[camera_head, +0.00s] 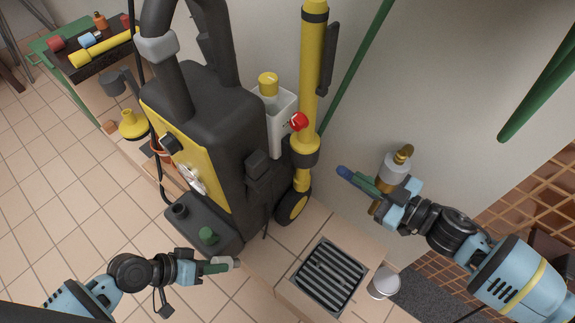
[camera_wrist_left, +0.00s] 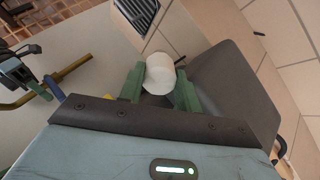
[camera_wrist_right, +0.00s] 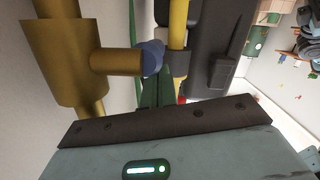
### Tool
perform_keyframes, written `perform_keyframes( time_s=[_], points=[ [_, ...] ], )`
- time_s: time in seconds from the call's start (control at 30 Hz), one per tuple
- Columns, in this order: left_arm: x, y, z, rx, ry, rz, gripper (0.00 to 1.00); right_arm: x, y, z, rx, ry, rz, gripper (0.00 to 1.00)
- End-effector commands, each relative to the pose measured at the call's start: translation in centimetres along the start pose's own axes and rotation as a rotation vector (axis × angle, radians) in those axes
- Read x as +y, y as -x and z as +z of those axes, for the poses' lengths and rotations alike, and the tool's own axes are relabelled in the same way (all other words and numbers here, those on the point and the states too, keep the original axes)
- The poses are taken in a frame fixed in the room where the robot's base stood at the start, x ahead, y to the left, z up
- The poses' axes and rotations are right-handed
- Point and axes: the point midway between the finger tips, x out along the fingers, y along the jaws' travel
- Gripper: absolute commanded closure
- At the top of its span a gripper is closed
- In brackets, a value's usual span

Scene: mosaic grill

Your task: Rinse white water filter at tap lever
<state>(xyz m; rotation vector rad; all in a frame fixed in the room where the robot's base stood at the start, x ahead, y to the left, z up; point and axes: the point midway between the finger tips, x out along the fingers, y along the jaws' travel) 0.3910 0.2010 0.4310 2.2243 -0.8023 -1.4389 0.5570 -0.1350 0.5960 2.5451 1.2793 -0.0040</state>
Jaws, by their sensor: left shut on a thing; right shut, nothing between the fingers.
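The white water filter (camera_wrist_left: 160,74) is a pale round piece held between the green fingers of my left gripper (camera_wrist_left: 160,90). In the head view the left gripper (camera_head: 220,266) is at the lower middle, left of the drain grate, with the filter's pale end (camera_head: 235,263) at its tip. A brass tap (camera_wrist_right: 65,65) fills the left of the right wrist view. The blue-ended tap lever (camera_wrist_right: 152,55) lies just beyond the closed, empty fingers of my right gripper (camera_wrist_right: 155,92); contact is unclear. In the head view the right gripper (camera_head: 366,184) is beside the blue lever end (camera_head: 344,173).
A slatted drain grate (camera_head: 328,275) is set in the tiled ledge between the grippers. A white bucket (camera_head: 383,283) stands right of it. A large black and yellow pressure washer (camera_head: 205,120) stands left of the tap. A dark tray (camera_head: 90,50) with coloured items is at the back left.

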Motion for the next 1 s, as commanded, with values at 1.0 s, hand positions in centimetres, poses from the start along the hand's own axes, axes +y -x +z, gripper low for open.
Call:
perform_keyframes(
  time_s=[1.0],
  points=[
    [0.5,0.6,-0.5,0.005,-0.004,0.000,1.00,-0.2,-0.5,1.2,-0.003,-0.001,0.000,1.00]
  ],
)
